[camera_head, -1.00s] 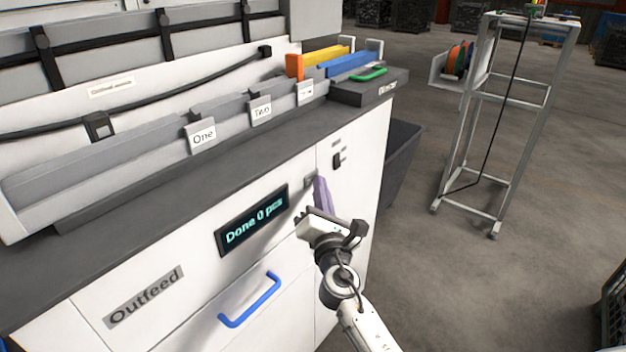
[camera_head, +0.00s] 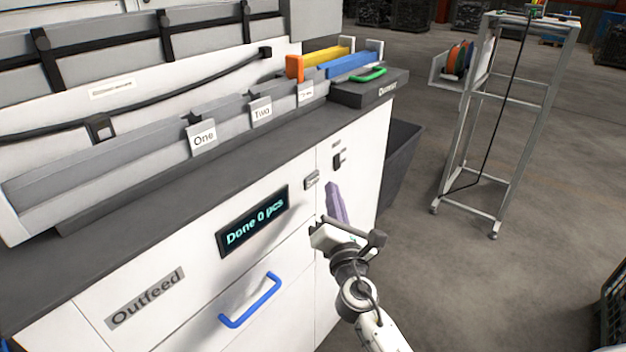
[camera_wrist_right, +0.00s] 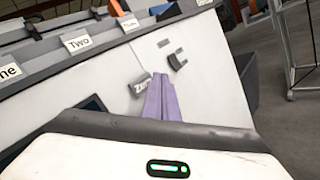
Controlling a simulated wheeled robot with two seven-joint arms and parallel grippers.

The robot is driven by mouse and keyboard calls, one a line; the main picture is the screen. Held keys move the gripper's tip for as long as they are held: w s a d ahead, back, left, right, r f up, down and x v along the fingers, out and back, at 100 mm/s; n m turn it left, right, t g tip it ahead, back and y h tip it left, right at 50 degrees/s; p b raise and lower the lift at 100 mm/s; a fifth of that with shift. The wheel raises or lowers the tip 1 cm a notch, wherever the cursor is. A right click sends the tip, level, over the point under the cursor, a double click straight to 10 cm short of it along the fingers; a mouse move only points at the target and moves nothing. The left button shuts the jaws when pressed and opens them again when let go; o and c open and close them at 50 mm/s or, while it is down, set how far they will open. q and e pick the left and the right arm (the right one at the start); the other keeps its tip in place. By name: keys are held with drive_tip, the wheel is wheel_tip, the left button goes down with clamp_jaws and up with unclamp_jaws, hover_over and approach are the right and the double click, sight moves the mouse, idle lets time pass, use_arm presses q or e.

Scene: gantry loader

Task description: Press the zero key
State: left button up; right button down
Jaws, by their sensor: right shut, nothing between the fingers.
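The zero key (camera_head: 312,180) is a small grey button with a dark label on the white cabinet front, right of the display. It also shows in the right wrist view (camera_wrist_right: 140,85), just left of my fingers. My right gripper (camera_head: 332,187) has purple fingers, shut and empty, pointing up just right of and a little below the key in the head view. In the right wrist view the shut fingers (camera_wrist_right: 160,84) overlap the cabinet front beside the key. I cannot tell whether they touch the panel. The display (camera_head: 252,221) reads "Done 0 pcs". My left gripper is not in view.
A dark switch (camera_head: 338,160) sits on the panel right of the key. A blue drawer handle (camera_head: 250,300) sticks out below the display. Trays labelled One and Two (camera_head: 262,112) line the top. A dark bin (camera_head: 402,160) stands right of the cabinet; open floor lies beyond.

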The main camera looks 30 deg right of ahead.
drive_tip(key=s, duration=0.1)
drive_tip(key=s+d, duration=0.1)
drive_tip(key=s, duration=0.1)
idle(0.9)
drive_tip(key=s+a+f+m+g+y, duration=0.2)
drive_tip(key=s+a+f+m, duration=0.15)
drive_tip(key=f, duration=0.35)
drive_tip(key=s+a+f+m+g+y, duration=0.1)
drive_tip(key=s+a+f+m+y, duration=0.1)
drive_tip(key=s+f+m, duration=0.4)
drive_tip(key=s+a+f+m+g+y, duration=0.2)
drive_tip(key=a+f+m, duration=0.1)
drive_tip(key=f, duration=0.4)
drive_tip(key=s+a+f+m+g+y, duration=0.2)
drive_tip(key=s+a+f+m, duration=0.2)
drive_tip(key=s, duration=0.3)
drive_tip(key=s+a+f+m+g+y, duration=0.2)
drive_tip(key=s+a+f+m, duration=0.3)
drive_tip(key=s, duration=0.2)
drive_tip(key=shift+a+f, duration=0.25)
drive_tip(key=shift+f, duration=0.05)
drive_tip(key=shift+s+m, duration=0.1)
drive_tip(key=shift+m, duration=0.15)
